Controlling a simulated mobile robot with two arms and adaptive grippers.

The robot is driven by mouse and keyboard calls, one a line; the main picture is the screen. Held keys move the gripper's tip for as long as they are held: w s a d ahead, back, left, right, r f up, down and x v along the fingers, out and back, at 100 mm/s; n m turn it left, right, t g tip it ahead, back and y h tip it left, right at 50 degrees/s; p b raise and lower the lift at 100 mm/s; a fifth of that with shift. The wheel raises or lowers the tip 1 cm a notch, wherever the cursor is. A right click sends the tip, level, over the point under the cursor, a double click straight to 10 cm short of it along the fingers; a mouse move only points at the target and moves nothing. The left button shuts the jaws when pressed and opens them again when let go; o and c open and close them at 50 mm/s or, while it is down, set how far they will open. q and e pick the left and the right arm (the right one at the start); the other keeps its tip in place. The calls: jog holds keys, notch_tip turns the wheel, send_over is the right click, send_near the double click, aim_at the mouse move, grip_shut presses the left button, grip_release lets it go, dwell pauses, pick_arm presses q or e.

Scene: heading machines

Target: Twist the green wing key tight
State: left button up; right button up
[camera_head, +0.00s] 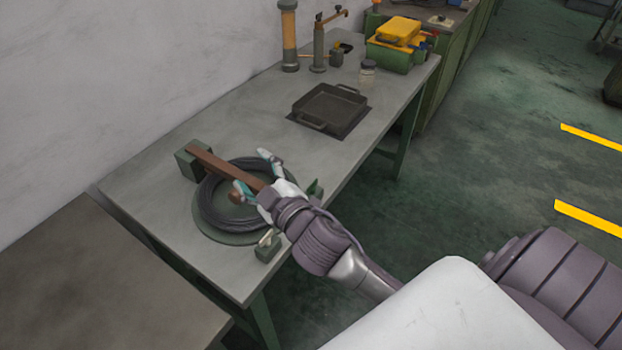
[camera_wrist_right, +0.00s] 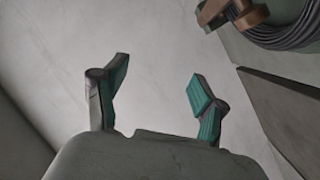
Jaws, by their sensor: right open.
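My right gripper (camera_head: 254,176) is open above the coil of dark cable (camera_head: 209,205) on the workbench. Its two teal-padded fingers stand apart with nothing between them in the right wrist view (camera_wrist_right: 158,78). A small green piece (camera_head: 315,188) shows just beside my right wrist, partly hidden; I cannot tell whether it is the wing key. A brown bar (camera_head: 222,165) runs from a dark green block (camera_head: 186,164) over the coil. A smaller green block (camera_head: 267,250) with a pale pin sits at the bench's front edge. My left gripper is not in view.
A dark square tray (camera_head: 328,106) lies farther along the bench. A yellow and green toolbox (camera_head: 396,45), a jar (camera_head: 367,72) and upright tools stand at the far end. The wall bounds the bench on the left. Bare bench top lies between coil and tray.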

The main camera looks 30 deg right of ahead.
jog(key=w+a+r+n+t+y, duration=0.3)
jog(key=a+r+n+y, duration=0.25)
jog(key=r+n, duration=0.2)
jog(key=s+a+r+n+g+y, duration=0.2)
jog(key=a+n+g+y, duration=0.35)
jog(key=n, duration=0.35)
jog(key=s+a+r+n+g+y, duration=0.15)
jog(key=a+n+g+y, duration=0.25)
jog(key=n+g+y, duration=0.45)
jog(key=n+g+h, duration=0.7)
jog(key=h, duration=1.4)
send_over(312, 188)
notch_tip(312, 188, down, 10)
jog(key=f+p, duration=0.1)
jog(key=f, duration=0.5)
jog(key=f+p, duration=0.2)
jog(key=f, duration=0.4)
jog(key=shift+w+d+f, duration=0.1)
jog(key=shift+w+d, duration=0.1)
jog(key=shift+f, duration=0.75)
